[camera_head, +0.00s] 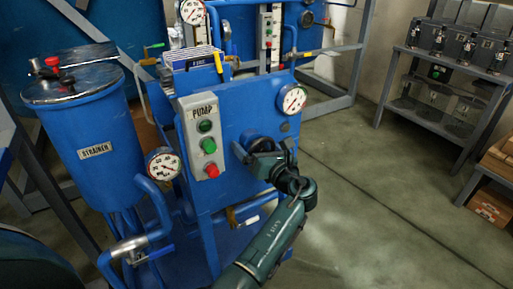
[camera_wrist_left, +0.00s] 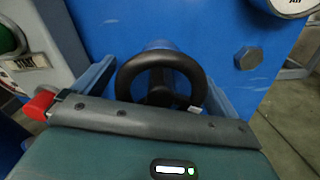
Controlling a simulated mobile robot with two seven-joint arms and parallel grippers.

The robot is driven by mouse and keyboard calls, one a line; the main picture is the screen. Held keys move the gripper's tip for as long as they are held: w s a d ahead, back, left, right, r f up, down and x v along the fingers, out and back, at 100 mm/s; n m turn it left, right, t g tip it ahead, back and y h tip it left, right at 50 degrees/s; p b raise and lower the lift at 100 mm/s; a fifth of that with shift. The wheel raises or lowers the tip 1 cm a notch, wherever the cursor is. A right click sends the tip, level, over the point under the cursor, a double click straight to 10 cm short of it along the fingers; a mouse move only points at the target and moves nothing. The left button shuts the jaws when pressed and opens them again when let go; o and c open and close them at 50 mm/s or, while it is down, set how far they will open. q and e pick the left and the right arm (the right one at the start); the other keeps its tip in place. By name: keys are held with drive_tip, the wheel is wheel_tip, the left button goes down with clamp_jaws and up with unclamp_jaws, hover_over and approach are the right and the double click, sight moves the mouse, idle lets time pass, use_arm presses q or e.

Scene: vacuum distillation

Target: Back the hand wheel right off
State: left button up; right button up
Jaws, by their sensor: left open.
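The black hand wheel (camera_wrist_left: 124,82) sits on the blue panel (camera_wrist_left: 225,30), in the middle of the left wrist view, its ring facing me around a dark hub. In the head view the hand wheel (camera_head: 262,143) is a dark shape partly hidden by my gripper. My left gripper (camera_head: 262,164) is at the panel, in front of the wheel. In the left wrist view its two blue-grey fingers stand open, one on each side of the wheel. I cannot tell whether they touch the rim. My right gripper is not in view.
A grey PUMP box (camera_head: 203,140) with green and red buttons is left of the wheel. A gauge (camera_head: 291,100) sits above right. The blue strainer (camera_head: 88,130) and another gauge (camera_head: 163,164) are at left. The floor at right is clear up to a grey shelf (camera_head: 440,115).

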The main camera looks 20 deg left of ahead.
use_arm(q)
drive_tip(key=c, duration=1)
drive_tip(key=shift+n, duration=0.3)
